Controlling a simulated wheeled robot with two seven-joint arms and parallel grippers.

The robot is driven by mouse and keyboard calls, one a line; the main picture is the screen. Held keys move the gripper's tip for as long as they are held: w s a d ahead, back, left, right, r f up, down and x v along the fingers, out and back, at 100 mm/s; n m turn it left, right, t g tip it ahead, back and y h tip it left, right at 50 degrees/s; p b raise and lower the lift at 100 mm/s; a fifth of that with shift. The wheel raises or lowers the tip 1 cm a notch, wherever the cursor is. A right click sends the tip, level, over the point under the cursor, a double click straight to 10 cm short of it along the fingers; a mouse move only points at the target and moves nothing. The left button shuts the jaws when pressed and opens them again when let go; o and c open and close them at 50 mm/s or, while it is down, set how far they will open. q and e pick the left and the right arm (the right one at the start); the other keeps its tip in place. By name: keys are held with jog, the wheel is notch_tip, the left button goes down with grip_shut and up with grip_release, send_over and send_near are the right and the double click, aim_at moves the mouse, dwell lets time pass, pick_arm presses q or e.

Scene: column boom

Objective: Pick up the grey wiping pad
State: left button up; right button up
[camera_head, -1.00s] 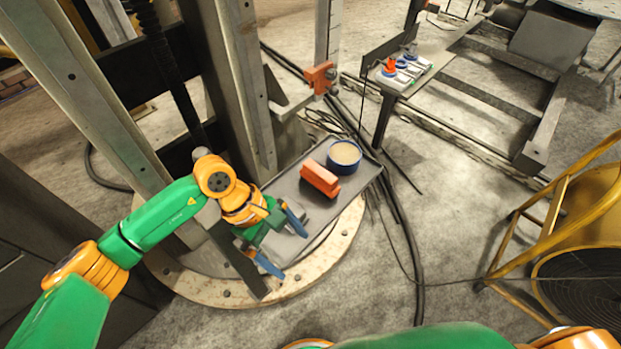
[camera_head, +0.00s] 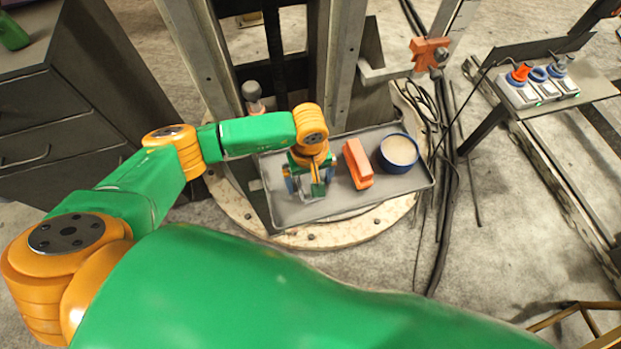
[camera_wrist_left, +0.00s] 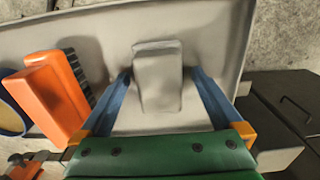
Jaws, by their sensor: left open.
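The grey wiping pad (camera_wrist_left: 158,78) is a small pale grey block lying on the grey tray (camera_wrist_left: 225,40) in the left wrist view. My left gripper (camera_wrist_left: 162,74) is open, with one blue finger on each side of the pad and gaps between. In the head view, my left gripper (camera_head: 310,187) points down over the left part of the tray (camera_head: 340,206) and mostly hides the pad. I cannot tell exactly how high the fingertips are above the tray. My right gripper is not in view.
An orange brush (camera_head: 357,163) with dark bristles lies just right of the gripper, and a blue round tub (camera_head: 398,152) stands beyond it. Steel columns rise behind the tray. A panel with knobs (camera_head: 538,84) stands at right. Black cables (camera_head: 447,200) run along the floor.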

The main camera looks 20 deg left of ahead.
aim_at(310, 178)
pick_arm(q)
jog(key=c, duration=1.4)
notch_tip(310, 178, up, 3)
jog(key=shift+r, duration=0.2)
jog(key=s+a+r+b, duration=0.2)
jog(key=s+a+r, duration=0.7)
jog(key=s, duration=0.1)
jog(key=shift+a+r+b, duration=0.35)
jog(key=shift+a+b, duration=0.05)
